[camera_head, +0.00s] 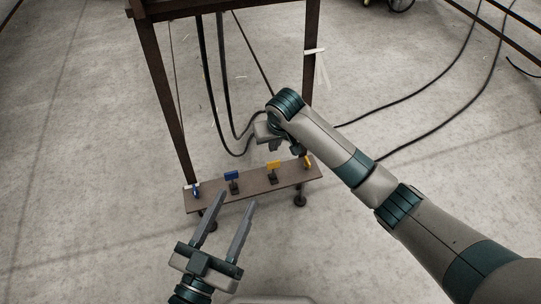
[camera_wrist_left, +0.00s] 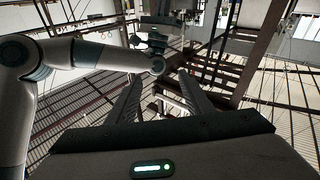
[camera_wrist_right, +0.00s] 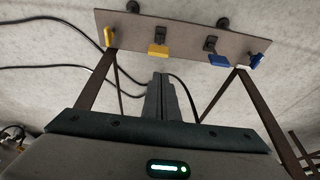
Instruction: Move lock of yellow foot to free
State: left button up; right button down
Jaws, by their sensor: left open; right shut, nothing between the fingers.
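A brown plate (camera_head: 250,190) carries two yellow parts and two blue parts. A yellow tab (camera_head: 273,165) stands on a dark clamp. A yellow piece (camera_head: 308,162) sits at the right end by the frame post. In the right wrist view, the yellow tab (camera_wrist_right: 158,50) and yellow end piece (camera_wrist_right: 110,36) appear left of the blue parts. My right gripper (camera_wrist_right: 161,78) is shut and empty, apart from the yellow tab; its fingers are mostly hidden in the head view. My left gripper (camera_head: 237,198) is open and empty at the plate's near side. The lock setting cannot be told.
A blue tab (camera_head: 232,175) and a blue end piece (camera_head: 195,190) occupy the plate's left part. Black cables (camera_head: 222,100) hang inside the frame and run across the floor. Open floor lies left of the plate.

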jog(key=shift+f, duration=0.15)
pick_arm(q)
jog(key=s+a+r+t+h+b, duration=0.1)
jog(key=s+a+r+t+b, duration=0.1)
jog(key=r+t, duration=0.4)
jog(key=shift+s+r+t+h+b, duration=0.4)
jog(key=shift+r+b, duration=0.35)
jog(key=shift+r, duration=1.1)
pick_arm(e)
jog(key=x, duration=0.9)
jog(key=shift+w+f, duration=0.2)
jog(key=shift+f, duration=0.15)
pick_arm(q)
jog(key=shift+d, duration=0.15)
